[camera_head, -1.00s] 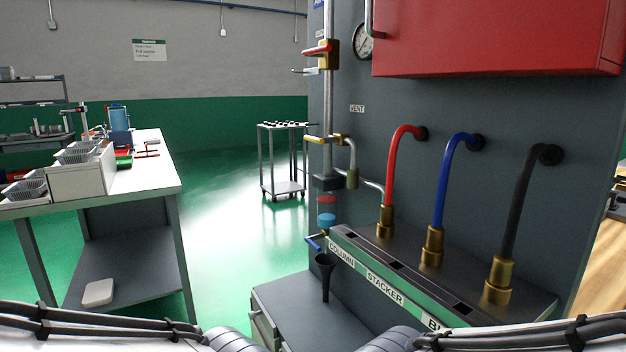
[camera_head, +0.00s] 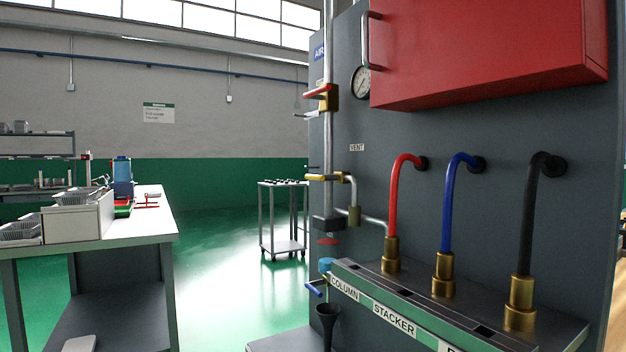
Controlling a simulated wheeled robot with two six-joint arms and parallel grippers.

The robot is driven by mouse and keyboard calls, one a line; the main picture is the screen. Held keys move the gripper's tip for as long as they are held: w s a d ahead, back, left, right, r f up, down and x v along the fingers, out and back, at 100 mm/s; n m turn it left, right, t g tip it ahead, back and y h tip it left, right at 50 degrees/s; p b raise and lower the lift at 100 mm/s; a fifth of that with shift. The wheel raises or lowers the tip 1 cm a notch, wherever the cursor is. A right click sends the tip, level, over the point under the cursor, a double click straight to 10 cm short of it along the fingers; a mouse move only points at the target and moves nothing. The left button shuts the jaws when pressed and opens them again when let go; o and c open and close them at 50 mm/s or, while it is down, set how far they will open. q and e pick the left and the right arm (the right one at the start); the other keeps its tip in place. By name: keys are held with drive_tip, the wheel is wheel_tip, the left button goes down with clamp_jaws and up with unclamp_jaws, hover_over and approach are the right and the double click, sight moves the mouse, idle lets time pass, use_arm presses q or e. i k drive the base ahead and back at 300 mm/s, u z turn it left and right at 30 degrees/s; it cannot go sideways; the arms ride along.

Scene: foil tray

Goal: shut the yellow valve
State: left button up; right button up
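The yellow valve (camera_head: 318,178) is on the vertical metal air pipe in the head view, left of the red and blue hoses. Its yellow handle points left and lies roughly level, across the upright pipe. A curved side pipe leaves the valve to the right, below the VENT label (camera_head: 357,148). A valve with a red handle (camera_head: 318,91) sits higher on the same pipe, and a small blue handle (camera_head: 314,291) sits lower. Neither gripper is in the head view.
A red cabinet (camera_head: 480,50) juts from the grey panel above the hoses. A labelled manifold (camera_head: 394,317) with red, blue and black hoses stands right of the pipe. A black funnel (camera_head: 327,318) is below.

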sight(314, 177)
drive_tip(key=k, duration=0.65)
drive_tip(key=u, duration=0.7)
drive_tip(key=i, duration=1.1)
drive_tip(key=u, duration=0.15)
